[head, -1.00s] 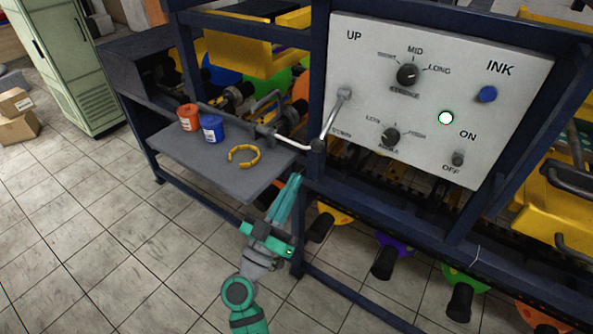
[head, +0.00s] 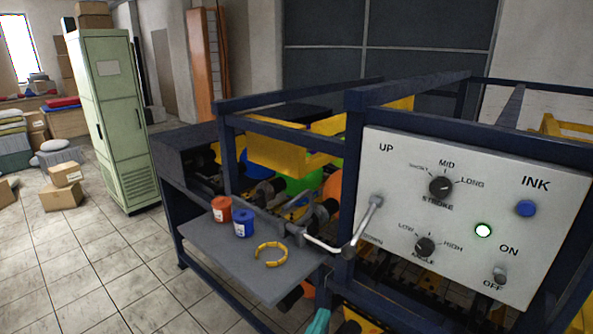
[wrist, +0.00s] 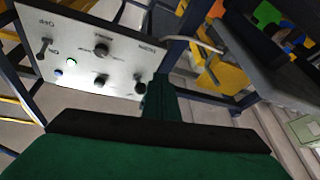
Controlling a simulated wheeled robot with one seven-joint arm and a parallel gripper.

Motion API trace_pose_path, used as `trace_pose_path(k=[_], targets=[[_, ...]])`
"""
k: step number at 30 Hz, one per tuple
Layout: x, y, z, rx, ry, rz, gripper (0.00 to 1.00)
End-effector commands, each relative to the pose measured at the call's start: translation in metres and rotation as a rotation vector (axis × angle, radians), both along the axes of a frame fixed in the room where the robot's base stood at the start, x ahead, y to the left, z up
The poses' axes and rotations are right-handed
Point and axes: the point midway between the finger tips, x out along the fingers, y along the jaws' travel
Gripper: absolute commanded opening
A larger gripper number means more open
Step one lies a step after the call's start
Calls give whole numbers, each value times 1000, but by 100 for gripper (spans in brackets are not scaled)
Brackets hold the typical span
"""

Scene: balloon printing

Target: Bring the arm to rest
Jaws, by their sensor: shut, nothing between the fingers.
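My gripper (head: 318,322) shows only as a small teal tip at the bottom edge of the head view, in front of the machine's frame. The rest of my arm is out of that view. In the wrist view my gripper (wrist: 160,90) is shut and empty, its green fingers together, pointing toward the blue machine frame. I cannot tell whether it touches the frame.
The white control panel (head: 463,255) has knobs, a blue button and a lit green light. A green cabinet (head: 118,120) stands left.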

Motion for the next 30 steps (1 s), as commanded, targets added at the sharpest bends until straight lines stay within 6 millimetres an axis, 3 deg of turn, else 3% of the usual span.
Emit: trace_pose_path(k=[1,6,12,15,21,30], targets=[[-10,0,-26,2,63,32,0],[-44,11,-95,21,239,155,0],[-100,26,-156,60,397,292,0],[-132,34,-178,89,455,357,0],[-200,48,-202,160,532,465,0],[-297,62,-195,295,559,552,0]])
